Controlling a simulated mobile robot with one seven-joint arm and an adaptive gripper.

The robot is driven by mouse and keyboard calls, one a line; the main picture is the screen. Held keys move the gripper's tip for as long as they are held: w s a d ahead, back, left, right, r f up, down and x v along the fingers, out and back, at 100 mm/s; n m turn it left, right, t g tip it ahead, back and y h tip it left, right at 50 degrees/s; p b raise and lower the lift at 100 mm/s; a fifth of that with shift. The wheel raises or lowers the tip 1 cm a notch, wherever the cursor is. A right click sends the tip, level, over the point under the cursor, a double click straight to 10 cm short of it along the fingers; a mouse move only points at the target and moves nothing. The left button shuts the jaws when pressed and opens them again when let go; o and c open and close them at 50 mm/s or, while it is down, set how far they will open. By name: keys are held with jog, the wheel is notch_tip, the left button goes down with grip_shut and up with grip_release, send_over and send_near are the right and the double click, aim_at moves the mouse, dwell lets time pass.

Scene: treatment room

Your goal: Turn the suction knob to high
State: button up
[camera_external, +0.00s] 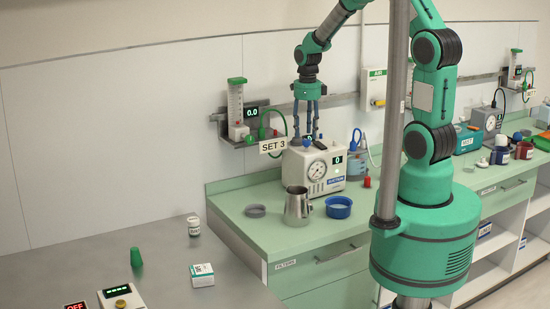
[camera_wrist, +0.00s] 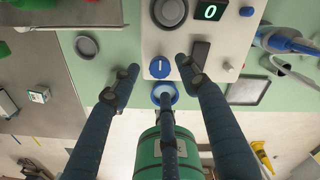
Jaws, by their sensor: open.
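The suction unit (camera_external: 312,172) is a white box with a round gauge and a display reading 0, standing on the green counter. In the wrist view its panel (camera_wrist: 188,35) carries a blue round knob (camera_wrist: 160,67) with a white line, roughly upright in the picture. My gripper (camera_external: 309,135) hangs above the unit's top in the outside view. In the wrist view my gripper (camera_wrist: 160,75) is open, with its dark fingers spread to the left, right and below the knob. No finger visibly grips it. I cannot tell the height gap.
A steel jug (camera_external: 298,206), a blue bowl (camera_external: 338,207) and a grey dish (camera_external: 255,211) stand in front of the unit. A black rocker (camera_wrist: 201,52) sits right of the knob. A SET 3 sign (camera_external: 273,145) and flowmeter (camera_external: 236,108) are behind left.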

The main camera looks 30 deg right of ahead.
aim_at(307, 140)
jog(key=shift+f, duration=1.6)
grip_shut()
